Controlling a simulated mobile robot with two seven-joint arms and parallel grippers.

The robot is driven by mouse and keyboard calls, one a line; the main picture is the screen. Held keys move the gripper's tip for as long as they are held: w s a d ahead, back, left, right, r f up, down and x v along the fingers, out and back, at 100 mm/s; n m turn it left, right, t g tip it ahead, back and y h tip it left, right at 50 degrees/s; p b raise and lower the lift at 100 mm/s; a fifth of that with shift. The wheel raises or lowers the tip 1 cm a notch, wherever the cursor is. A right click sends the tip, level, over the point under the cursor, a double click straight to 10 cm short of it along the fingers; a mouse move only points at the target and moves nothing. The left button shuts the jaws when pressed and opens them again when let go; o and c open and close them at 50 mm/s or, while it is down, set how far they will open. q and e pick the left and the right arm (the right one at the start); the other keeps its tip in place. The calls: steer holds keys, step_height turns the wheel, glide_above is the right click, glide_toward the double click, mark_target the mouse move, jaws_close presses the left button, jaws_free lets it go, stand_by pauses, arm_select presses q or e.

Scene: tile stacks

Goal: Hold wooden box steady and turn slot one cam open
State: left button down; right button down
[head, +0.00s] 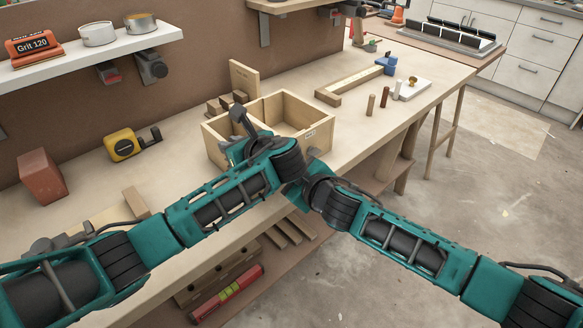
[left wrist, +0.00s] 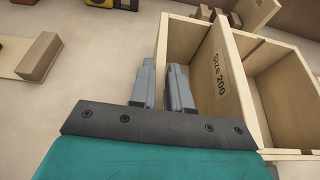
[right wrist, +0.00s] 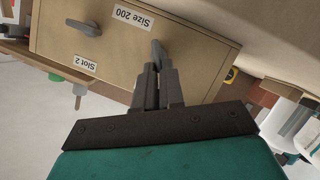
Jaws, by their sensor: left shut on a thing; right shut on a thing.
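The open-topped wooden box (head: 214,147) stands on the workbench, divided inside into compartments. My left gripper (head: 240,118) is at its near left part. In the left wrist view its fingers (left wrist: 163,88) straddle a side wall of the box (left wrist: 162,48), shut on it. In the right wrist view the box's face (right wrist: 115,52) carries two grey cam levers. My right gripper (right wrist: 158,82) is shut on one cam lever (right wrist: 157,50). The other cam (right wrist: 84,27) is free, near the "Slot 2" label (right wrist: 81,64). The held cam's own slot label is not visible. My arms hide the box's front in the head view.
A yellow tape measure (head: 123,145) and a red-brown block (head: 42,176) lie to the left. Wooden pegs (head: 371,104) and a white board (head: 414,88) are to the right. A shelf (head: 100,50) overhangs at the left. The bench behind the pegs has a long wooden piece (head: 350,82).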

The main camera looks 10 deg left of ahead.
steer(key=shift+s+a+f+n+t, duration=0.25)
steer(key=shift+n+t, duration=0.25)
steer(key=shift+n, duration=0.5)
steer(key=n+t, duration=0.2)
steer(key=n, duration=0.1)
steer(key=shift+s+f+h, duration=0.15)
steer(key=shift+f+h, duration=0.15)
steer(key=shift+f, duration=0.05)
steer(key=shift+n, duration=0.4)
steer(key=shift+f, duration=0.1)
steer(key=c, duration=1.2)
jaws_free()
steer(key=shift+c, duration=0.2)
steer(key=shift+s, duration=0.15)
steer(key=v, duration=1.1)
steer(key=shift+s+d, duration=0.2)
steer(key=shift+s, duration=0.15)
